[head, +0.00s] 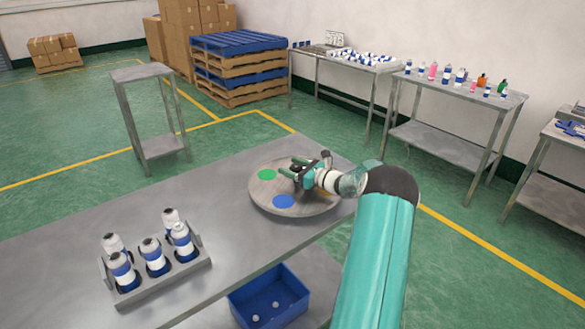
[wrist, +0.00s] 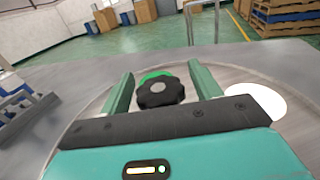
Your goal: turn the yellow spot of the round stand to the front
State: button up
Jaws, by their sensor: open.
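The round stand (head: 262,196) is a grey disc on the steel table, with a green spot (head: 267,174) at its left and a blue spot (head: 283,201) at its near side. A small yellowish patch shows below my wrist in the head view; my arm hides most of that side. In the wrist view a black knob (wrist: 160,93) rises from the stand, with the green spot (wrist: 155,75) behind it and a white spot (wrist: 258,101) to the right. My gripper (wrist: 160,72) is open, its fingers on either side of the knob; I cannot tell whether they touch it.
A grey rack (head: 150,287) with several blue-and-white cans stands on the table (head: 215,225) at the near left. A blue bin (head: 262,309) sits below the table. The table between rack and stand is clear.

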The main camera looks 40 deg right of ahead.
grip_shut()
dwell(0.3)
